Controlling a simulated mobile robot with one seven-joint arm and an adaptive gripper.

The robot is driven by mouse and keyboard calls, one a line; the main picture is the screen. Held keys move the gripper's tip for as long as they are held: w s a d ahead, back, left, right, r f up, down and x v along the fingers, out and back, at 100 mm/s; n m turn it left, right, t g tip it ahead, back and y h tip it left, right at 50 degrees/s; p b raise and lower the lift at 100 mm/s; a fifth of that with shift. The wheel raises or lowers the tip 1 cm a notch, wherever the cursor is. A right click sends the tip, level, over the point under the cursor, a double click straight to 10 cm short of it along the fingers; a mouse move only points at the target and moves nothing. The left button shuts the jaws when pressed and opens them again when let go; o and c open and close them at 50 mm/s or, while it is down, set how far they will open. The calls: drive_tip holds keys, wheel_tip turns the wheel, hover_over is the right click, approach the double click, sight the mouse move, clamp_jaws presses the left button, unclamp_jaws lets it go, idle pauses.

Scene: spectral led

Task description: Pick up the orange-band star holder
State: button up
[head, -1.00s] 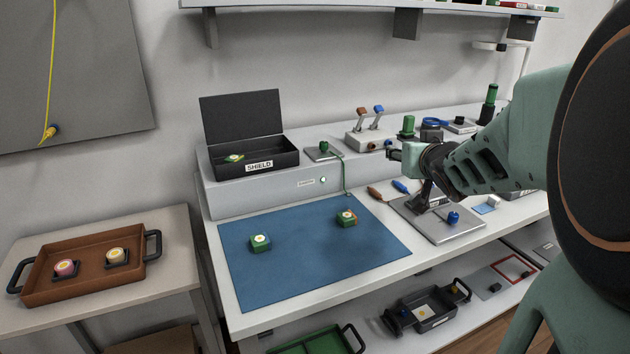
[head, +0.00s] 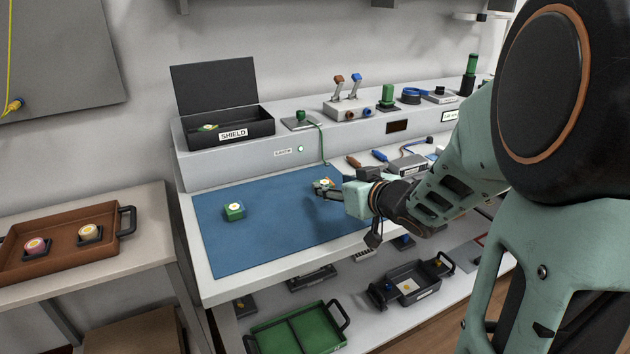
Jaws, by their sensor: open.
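Two small green holders with pale round tops stand on the blue mat (head: 270,250). The right holder (head: 322,183) shows some orange on its side and seems to be the orange-band one; the star mark is too small to make out. The left holder (head: 233,211) looks green with a yellowish disc on top. My gripper (head: 323,193) is open, low over the right part of the mat, with its fingers at the right holder and partly hiding it. I cannot tell whether they touch it or straddle it.
An open dark SHIELD box (head: 228,125) stands on the raised ledge behind the mat. Tools (head: 355,161) lie right of the mat. A brown tray (head: 65,245) with two round-topped pieces is on the left table. A green tray (head: 300,328) and a black tray (head: 412,283) sit below.

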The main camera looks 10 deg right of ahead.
sight(326, 184)
drive_tip(key=x, duration=0.2)
drive_tip(key=b+x, duration=0.1)
drive_tip(key=shift+w+a+f, duration=0.1)
drive_tip(key=shift+w+f, duration=0.1)
drive_tip(key=shift+f, duration=0.3)
drive_tip(key=shift+w, duration=0.25)
drive_tip(key=shift+r, duration=0.1)
drive_tip(key=shift+c, duration=0.5)
drive_tip(key=c, duration=1)
